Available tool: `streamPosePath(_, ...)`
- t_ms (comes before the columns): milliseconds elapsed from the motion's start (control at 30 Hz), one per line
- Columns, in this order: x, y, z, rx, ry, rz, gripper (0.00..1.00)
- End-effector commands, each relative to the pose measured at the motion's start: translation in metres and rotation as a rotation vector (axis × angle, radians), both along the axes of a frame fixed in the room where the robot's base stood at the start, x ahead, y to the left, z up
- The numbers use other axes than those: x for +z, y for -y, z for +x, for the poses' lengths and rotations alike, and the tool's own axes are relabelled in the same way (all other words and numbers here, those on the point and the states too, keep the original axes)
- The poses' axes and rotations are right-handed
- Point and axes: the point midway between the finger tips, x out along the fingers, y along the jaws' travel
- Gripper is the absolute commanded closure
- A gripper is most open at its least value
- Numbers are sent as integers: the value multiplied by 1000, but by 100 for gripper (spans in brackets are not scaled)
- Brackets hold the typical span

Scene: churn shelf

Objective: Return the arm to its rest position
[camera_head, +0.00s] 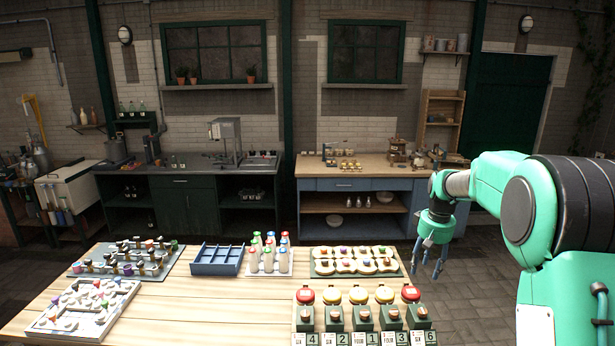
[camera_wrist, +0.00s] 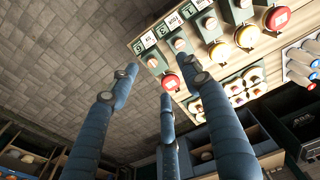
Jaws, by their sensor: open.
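My gripper (camera_head: 430,258) hangs at the right of the head view, beyond the right edge of the wooden table (camera_head: 215,295). Its blue fingers point down and are spread apart with nothing between them. The teal arm bends in from the right side. In the wrist view the fingers of my gripper (camera_wrist: 160,90) are spread, with the floor and the table edge behind them. The gripper touches nothing that I can see.
Numbered stands with red and yellow tops (camera_head: 358,318) line the table's near right. A tray of round pieces (camera_head: 318,262), white bottles (camera_head: 268,262), a blue divided box (camera_head: 196,262) and racks (camera_head: 90,262) stand further left. A blue workbench (camera_head: 352,185) is behind. Stone floor (camera_head: 478,262) is clear.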

Motion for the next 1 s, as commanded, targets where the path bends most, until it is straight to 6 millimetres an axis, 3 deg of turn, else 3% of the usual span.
streamPosePath(200, 43, -28, -45, -13, 45, -9, 52)
streamPosePath(500, 87, -63, -113, -35, 102, -14, 52)
streamPosePath(800, 114, -93, -188, -54, 162, -15, 52)
streamPosePath(1000, 122, -111, -239, -68, 201, -14, 52)
